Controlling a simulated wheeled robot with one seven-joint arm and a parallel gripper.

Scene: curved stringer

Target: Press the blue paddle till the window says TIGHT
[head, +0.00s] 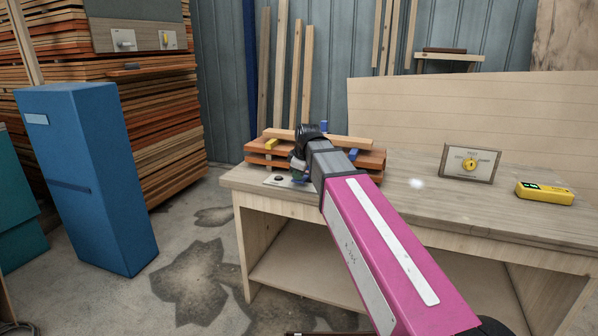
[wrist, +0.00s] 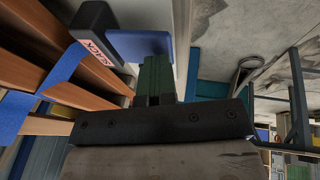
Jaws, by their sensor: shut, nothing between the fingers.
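The blue paddle (wrist: 146,45) shows at the top of the wrist view, beside a dark housing. A small pale window (wrist: 98,50) on that housing carries red letters that seem to read SLACK. My gripper (wrist: 158,62) is shut and empty, its dark green fingers ending at or very near the paddle's lower edge. I cannot tell whether they touch it. In the head view my arm largely hides the gripper, by the stack of curved wooden strips (head: 368,160) on the workbench. The paddle and window cannot be made out there.
The workbench (head: 400,205) also bears a framed dial sign (head: 470,163) and a yellow device (head: 544,193) at the right. A small plate with a black knob (head: 278,180) lies at its front left.

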